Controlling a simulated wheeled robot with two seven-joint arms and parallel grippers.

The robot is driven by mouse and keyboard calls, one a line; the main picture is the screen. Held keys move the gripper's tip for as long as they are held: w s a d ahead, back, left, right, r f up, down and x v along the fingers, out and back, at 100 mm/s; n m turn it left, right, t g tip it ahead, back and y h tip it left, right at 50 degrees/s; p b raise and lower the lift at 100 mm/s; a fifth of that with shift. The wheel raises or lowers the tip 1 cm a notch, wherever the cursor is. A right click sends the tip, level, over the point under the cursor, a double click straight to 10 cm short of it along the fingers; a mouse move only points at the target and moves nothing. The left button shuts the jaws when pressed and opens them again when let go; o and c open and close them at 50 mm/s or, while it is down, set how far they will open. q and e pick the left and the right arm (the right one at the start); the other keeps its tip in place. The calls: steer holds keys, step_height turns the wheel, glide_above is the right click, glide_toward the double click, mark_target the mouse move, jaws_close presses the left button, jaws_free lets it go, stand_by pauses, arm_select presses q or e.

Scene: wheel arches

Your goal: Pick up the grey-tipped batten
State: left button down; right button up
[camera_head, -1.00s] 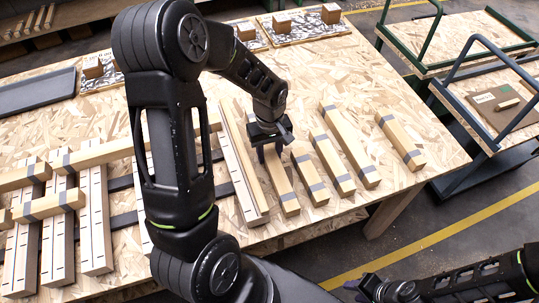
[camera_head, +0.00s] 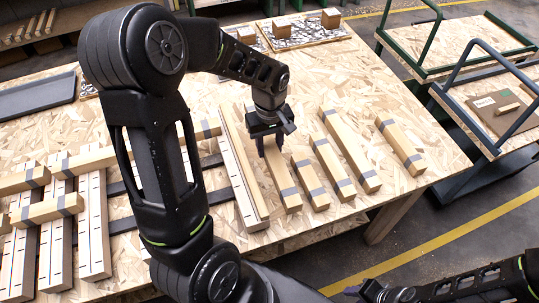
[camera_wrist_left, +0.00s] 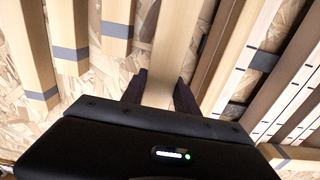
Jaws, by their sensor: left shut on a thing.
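My left gripper (camera_head: 269,152) is shut on a pale wooden batten (camera_head: 282,182) with a grey band near its near end. It grips the batten towards its far end, which the gripper partly hides. In the left wrist view the held batten (camera_wrist_left: 172,50) runs up between the two dark fingers (camera_wrist_left: 160,92), and its grey band is not visible. My right gripper (camera_head: 385,292) is at the bottom edge of the head view, partly cut off, and its jaws are unclear.
Several grey-banded battens, including a short one (camera_head: 311,184), lie just right of the held batten. A long batten (camera_head: 245,170) lies close on its left. Stacked battens (camera_head: 93,230) cover the table's left side. Carts (camera_head: 490,100) stand at the right.

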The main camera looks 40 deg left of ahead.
mark_target(269, 145)
arm_select(q)
step_height(269, 145, up, 5)
steer(key=shift+f, duration=0.1)
stand_by(0.6)
